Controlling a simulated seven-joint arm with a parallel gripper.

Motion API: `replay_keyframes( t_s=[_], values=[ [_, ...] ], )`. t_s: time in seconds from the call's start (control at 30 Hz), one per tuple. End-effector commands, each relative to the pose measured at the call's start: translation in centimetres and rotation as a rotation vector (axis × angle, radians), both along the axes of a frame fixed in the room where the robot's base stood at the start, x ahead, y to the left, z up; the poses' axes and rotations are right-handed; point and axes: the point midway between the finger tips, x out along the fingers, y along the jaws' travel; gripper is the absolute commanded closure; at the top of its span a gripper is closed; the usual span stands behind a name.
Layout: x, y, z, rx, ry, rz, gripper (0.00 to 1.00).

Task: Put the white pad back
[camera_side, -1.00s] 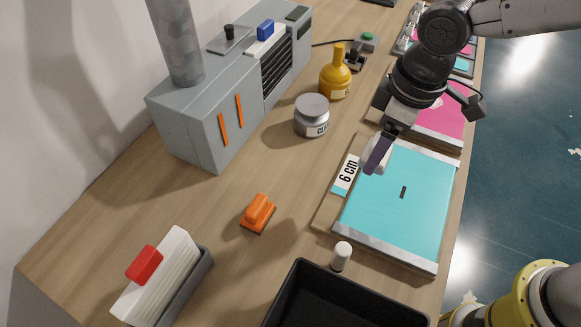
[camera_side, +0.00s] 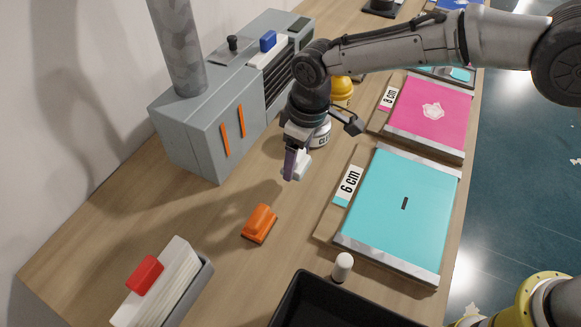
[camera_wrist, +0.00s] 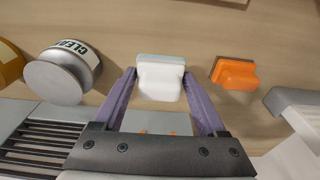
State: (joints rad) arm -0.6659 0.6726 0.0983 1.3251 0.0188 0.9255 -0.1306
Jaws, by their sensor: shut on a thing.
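The white pad (camera_wrist: 160,80) is between the two purple fingers of my gripper (camera_wrist: 162,88) in the wrist view, with a thin grey-green layer along its far edge. In the side view my gripper (camera_side: 294,164) is shut on the white pad (camera_side: 302,163) and holds it over the wooden table, left of the cyan board. The finger hides part of the pad there. An orange block with a grip (camera_side: 260,223) sits on the table below and left of my gripper; it also shows in the wrist view (camera_wrist: 234,73).
A grey machine (camera_side: 210,125) is at left. The cyan board (camera_side: 400,215), white-capped bottle (camera_side: 342,266), black bin (camera_side: 300,300) and red-handled block (camera_side: 145,274) lie around the bare table middle.

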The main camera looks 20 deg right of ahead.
Motion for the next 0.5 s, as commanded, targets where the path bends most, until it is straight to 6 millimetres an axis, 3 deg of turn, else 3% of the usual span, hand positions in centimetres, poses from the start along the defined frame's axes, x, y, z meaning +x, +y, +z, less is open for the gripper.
replay_keyframes(
  t_s=[0.3, 0.5],
  values=[
    [1.2, 1.0, -1.8, 0.000, 0.000, 0.000, 0.78],
    [1.2, 1.0, -4.5, -0.001, 0.001, 0.000, 0.78]
  ],
)
